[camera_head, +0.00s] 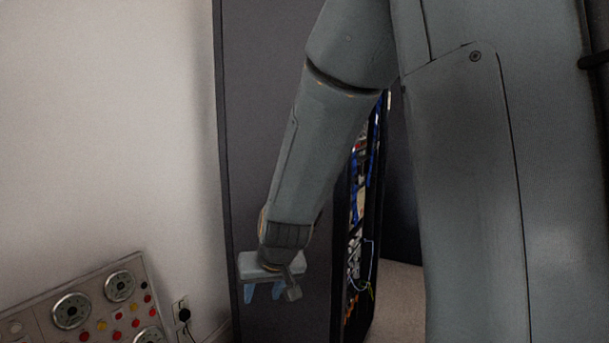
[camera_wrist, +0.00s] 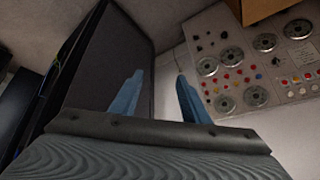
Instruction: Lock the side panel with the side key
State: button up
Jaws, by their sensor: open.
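The dark side panel (camera_head: 268,130) of a tall cabinet stands upright behind my arm in the head view. In the wrist view the same dark panel (camera_wrist: 95,75) appears tilted, at the left of centre. My gripper (camera_head: 263,291) is in front of the lower part of the panel. Its two blue fingers are apart with nothing between them, and they also show in the wrist view (camera_wrist: 158,98). I cannot tell whether the fingers touch the panel. I cannot make out a side key or a lock in either view. My arm hides part of the panel.
A control board (camera_head: 98,312) with round dials and coloured buttons is at the lower left, also seen in the wrist view (camera_wrist: 268,68). A wall socket with a black plug (camera_head: 184,314) is beside it. The cabinet's open side shows cables (camera_head: 358,225). A pale wall is left.

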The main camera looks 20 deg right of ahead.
jog(key=w+d+r+m+t+h, duration=0.1)
jog(key=w+d+r+t, duration=0.1)
jog(key=w+r, duration=0.35)
jog(key=w+d+r+m+t+h, duration=0.1)
jog(key=w+d+r+t, duration=0.1)
jog(key=w, duration=0.6)
jog(key=w+d+r+m+h+p, duration=0.1)
jog(key=w+d+r+m+h, duration=0.2)
jog(key=d, duration=0.7)
jog(key=w+d+r+m+h, duration=0.4)
jog(key=w+d+r+h, duration=0.4)
jog(key=d+r+h, duration=0.1)
jog(key=shift+d+r+t+h+p, duration=0.3)
jog(key=shift+d+r+p, duration=0.15)
jog(key=shift+d, duration=0.45)
jog(key=c, duration=1.1)
jog(key=shift+o, duration=0.2)
